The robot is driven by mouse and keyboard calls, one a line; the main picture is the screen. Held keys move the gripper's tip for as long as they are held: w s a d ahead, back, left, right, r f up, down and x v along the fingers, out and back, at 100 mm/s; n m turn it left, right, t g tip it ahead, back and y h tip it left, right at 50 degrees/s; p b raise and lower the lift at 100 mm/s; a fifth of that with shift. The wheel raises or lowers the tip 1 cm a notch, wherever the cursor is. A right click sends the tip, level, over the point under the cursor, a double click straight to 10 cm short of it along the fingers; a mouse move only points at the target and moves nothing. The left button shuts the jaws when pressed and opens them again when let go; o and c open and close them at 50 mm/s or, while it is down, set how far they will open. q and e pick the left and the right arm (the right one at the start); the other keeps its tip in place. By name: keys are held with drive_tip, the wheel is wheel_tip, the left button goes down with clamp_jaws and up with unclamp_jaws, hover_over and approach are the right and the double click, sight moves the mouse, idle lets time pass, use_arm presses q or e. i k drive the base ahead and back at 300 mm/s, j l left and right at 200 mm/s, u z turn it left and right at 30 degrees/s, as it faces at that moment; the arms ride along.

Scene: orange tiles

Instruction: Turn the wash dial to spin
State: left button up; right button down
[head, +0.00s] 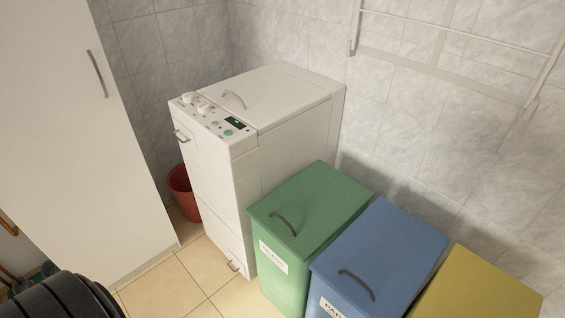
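A white top-loading washing machine (293,116) stands against the tiled wall in the middle of the head view, with its lid closed. Its control panel (222,133) runs along the front top edge. Two white round dials, one at the left end (188,98) and one beside it (205,108), stand up from the panel. A green button (228,133) and a small dark display (236,123) sit to their right. The dial markings are too small to read, so I cannot tell which is the wash dial or its setting. Neither gripper is in view.
A tall white cabinet (75,130) stands left of the washer, with a red bucket (182,190) between them. Green (320,205), blue (385,250) and yellow (480,290) lidded bins stand to the right. Tiled floor (185,275) shows free in front. A drying rack (445,55) hangs above.

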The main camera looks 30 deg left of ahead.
sight(188, 98)
drive_tip(key=u, duration=1.6)
